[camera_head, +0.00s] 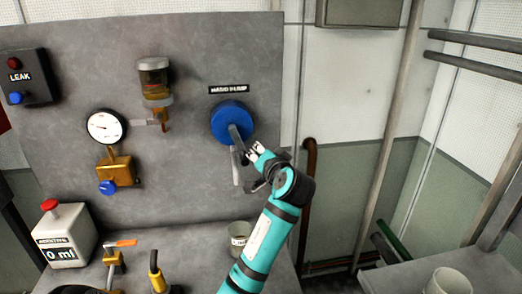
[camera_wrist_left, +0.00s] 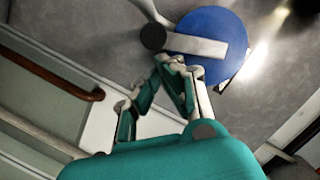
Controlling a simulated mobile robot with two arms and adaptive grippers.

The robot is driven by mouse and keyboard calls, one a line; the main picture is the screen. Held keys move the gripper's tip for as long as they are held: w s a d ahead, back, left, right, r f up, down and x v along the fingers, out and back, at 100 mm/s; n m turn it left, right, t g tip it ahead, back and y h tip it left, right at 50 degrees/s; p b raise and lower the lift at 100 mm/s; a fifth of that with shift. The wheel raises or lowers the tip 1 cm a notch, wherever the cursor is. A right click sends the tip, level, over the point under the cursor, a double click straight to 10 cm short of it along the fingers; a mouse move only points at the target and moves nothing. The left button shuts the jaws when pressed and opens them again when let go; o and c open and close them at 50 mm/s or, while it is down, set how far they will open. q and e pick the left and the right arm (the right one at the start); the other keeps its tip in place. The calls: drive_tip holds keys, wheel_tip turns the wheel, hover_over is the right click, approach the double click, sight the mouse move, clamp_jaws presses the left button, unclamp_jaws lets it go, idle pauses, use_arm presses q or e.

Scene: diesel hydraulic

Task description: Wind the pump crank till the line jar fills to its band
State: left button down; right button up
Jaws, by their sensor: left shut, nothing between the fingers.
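The hand pump (camera_head: 229,118) is a round blue disc on the grey panel under a black label. It also fills the upper right of the left wrist view (camera_wrist_left: 226,62). Its pale crank bar (camera_wrist_left: 195,45) crosses the disc and ends in a dark round knob (camera_wrist_left: 153,37). A glass jar (camera_head: 154,82) with a dark upper part hangs on the panel left of the pump; its fluid level and band are too small to read. My left gripper (camera_wrist_left: 172,62) is shut and empty, its fingertips just below the crank bar and knob. I cannot tell whether they touch. My right gripper is out of view.
A pressure gauge (camera_head: 105,126), a brass valve with a blue knob (camera_head: 107,187) and a leak box (camera_head: 27,77) are left of the pump. A white additive box (camera_head: 66,240) and a cup (camera_head: 240,236) stand on the bench. Pipes line the right wall.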

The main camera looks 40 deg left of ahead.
sight(244, 163)
use_arm(q)
drive_tip(key=shift+s+a+f+m+p, duration=0.15)
drive_tip(key=shift+s+f+m+p, duration=0.1)
drive_tip(key=shift+m+p, duration=0.25)
idle(0.3)
drive_tip(key=shift+s+a+f+m+y+p, duration=0.4)
drive_tip(key=shift+m+p, duration=0.15)
drive_tip(key=shift+m, duration=0.4)
drive_tip(key=shift+s+a+f+m+y+p, duration=0.3)
drive_tip(key=shift+s+m+p, duration=0.2)
drive_tip(key=shift+m, duration=0.4)
drive_tip(key=shift+s+a+f+m+y+p, duration=0.35)
drive_tip(key=shift+m+p, duration=0.25)
drive_tip(key=shift+m, duration=0.35)
